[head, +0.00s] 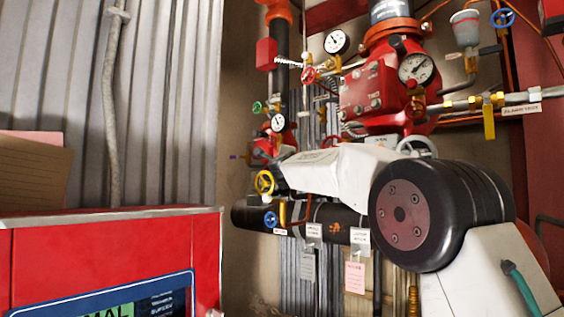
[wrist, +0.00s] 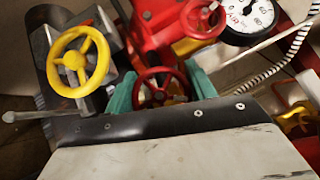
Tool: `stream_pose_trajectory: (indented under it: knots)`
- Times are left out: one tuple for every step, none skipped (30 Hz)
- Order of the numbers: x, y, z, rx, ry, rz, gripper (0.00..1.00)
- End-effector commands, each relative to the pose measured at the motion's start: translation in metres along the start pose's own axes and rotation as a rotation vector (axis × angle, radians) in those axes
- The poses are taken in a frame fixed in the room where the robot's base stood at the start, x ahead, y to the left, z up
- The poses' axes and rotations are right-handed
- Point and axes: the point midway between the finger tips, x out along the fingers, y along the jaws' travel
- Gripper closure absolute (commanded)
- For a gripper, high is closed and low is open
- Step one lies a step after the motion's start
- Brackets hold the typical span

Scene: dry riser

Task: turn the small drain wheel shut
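A small red handwheel (wrist: 158,95) shows in the wrist view, partly hidden by the dark front edge of my gripper body. My gripper (wrist: 161,90) has its two teal fingers apart, one on each side of this wheel, with nothing seen clamped. I cannot tell whether the fingers touch its rim. A yellow handwheel (wrist: 78,62) stands to the left of the fingers; it also shows in the head view (head: 265,182). No readable label tells which wheel is the drain wheel. In the head view my arm hides the fingers and the red wheel between them.
A blue handwheel (head: 270,219) sits on the black horizontal pipe (head: 335,217). Red valve bodies (head: 375,98), pressure gauges (head: 417,68) and a coiled line (wrist: 297,40) crowd the area. A red cabinet (head: 110,250) stands at front left.

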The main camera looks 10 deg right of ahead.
Motion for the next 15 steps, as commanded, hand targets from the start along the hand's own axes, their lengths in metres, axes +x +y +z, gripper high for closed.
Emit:
stream_pose_trajectory:
  knots:
    - [-0.0001, 0.0008, 0.0001, 0.000, 0.000, 0.001, 0.68]
    - [-0.0001, 0.0009, 0.0001, 0.000, 0.000, 0.001, 0.68]
    - [0.0000, 0.0011, 0.0000, 0.002, 0.000, -0.001, 0.68]
    - [0.0000, 0.0013, -0.0001, 0.004, 0.001, -0.004, 0.68]
    - [0.0001, 0.0015, -0.0003, 0.010, 0.003, -0.008, 0.68]
    - [0.0002, 0.0016, -0.0008, 0.019, 0.005, -0.018, 0.68]
    - [0.0002, 0.0017, -0.0010, 0.027, 0.006, -0.026, 0.68]
    - [0.0003, 0.0018, -0.0011, 0.036, 0.006, -0.034, 0.68]
    - [0.0003, 0.0016, -0.0013, 0.048, 0.007, -0.047, 0.68]
    - [0.0002, 0.0016, -0.0013, 0.058, 0.007, -0.056, 0.68]
    - [0.0002, 0.0015, -0.0011, 0.066, 0.006, -0.063, 0.68]
    - [0.0001, 0.0011, -0.0009, 0.076, 0.005, -0.074, 0.68]
    - [0.0001, 0.0008, -0.0008, 0.082, 0.004, -0.080, 0.68]
    - [0.0000, 0.0006, -0.0006, 0.087, 0.002, -0.085, 0.67]
    - [0.0000, 0.0005, -0.0003, 0.093, 0.001, -0.090, 0.67]
